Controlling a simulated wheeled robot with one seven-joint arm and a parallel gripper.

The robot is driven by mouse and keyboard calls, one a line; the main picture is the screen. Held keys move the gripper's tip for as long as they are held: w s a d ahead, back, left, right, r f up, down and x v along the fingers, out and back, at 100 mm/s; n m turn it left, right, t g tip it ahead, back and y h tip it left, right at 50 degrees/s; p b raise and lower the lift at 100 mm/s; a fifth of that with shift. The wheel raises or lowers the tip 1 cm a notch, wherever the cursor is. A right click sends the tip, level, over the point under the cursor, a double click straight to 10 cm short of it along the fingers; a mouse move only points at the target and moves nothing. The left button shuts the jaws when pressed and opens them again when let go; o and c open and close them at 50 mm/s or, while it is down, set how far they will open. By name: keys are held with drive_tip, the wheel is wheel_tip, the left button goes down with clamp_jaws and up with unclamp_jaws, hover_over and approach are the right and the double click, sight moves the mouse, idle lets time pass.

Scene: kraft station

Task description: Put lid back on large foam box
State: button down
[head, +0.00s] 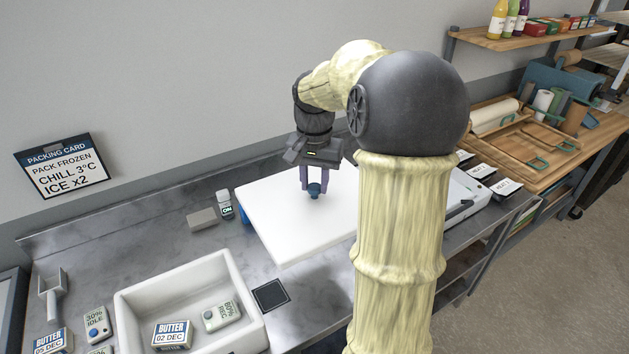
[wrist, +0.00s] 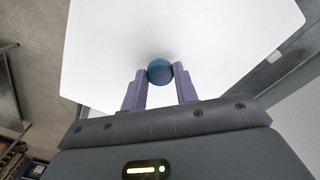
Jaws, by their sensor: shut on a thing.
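A large white lid (head: 270,212) with a blue knob (head: 314,189) lies roughly level beyond my arm in the head view. My gripper (head: 313,190) is shut on the knob, with one purple finger on each side. In the wrist view the lid (wrist: 110,45) fills the upper middle, and the blue knob (wrist: 160,71) sits between the fingertips of my gripper (wrist: 160,76). My arm hides the lid's right part in the head view.
An open white foam box (head: 131,307) with a butter pack (head: 172,335) and a gauge block (head: 221,316) inside stands at the front left. A small bottle (head: 224,204) and a grey block (head: 202,219) stand left of the lid. A packing card (head: 62,166) hangs behind.

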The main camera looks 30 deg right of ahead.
sight(255, 213)
drive_tip(key=a+f+n+p, duration=0.1)
drive_tip(key=a+p, duration=0.1)
drive_tip(key=w+a+f+n+p, duration=0.1)
drive_tip(key=a+p, duration=0.1)
drive_tip(key=a, duration=0.1)
drive_tip(key=w+a+f+n+p, duration=0.1)
drive_tip(key=a+p, duration=0.1)
drive_tip(key=shift+w+a+f+p, duration=0.2)
drive_tip(key=shift+a+f+p, duration=0.05)
drive_tip(key=shift+f+p, duration=0.15)
drive_tip(key=a+f+n+p, duration=0.1)
drive_tip(key=a, duration=0.1)
drive_tip(key=a+f+p, duration=0.1)
drive_tip(key=a, duration=0.1)
drive_tip(key=a+f+n+p, duration=0.1)
drive_tip(key=a+f, duration=0.1)
drive_tip(key=shift+s+a+n+p, duration=0.1)
drive_tip(key=shift+s+n+p, duration=0.2)
drive_tip(key=shift+s+p, duration=0.05)
drive_tip(key=shift+a+f, duration=0.1)
drive_tip(key=shift+f, duration=0.05)
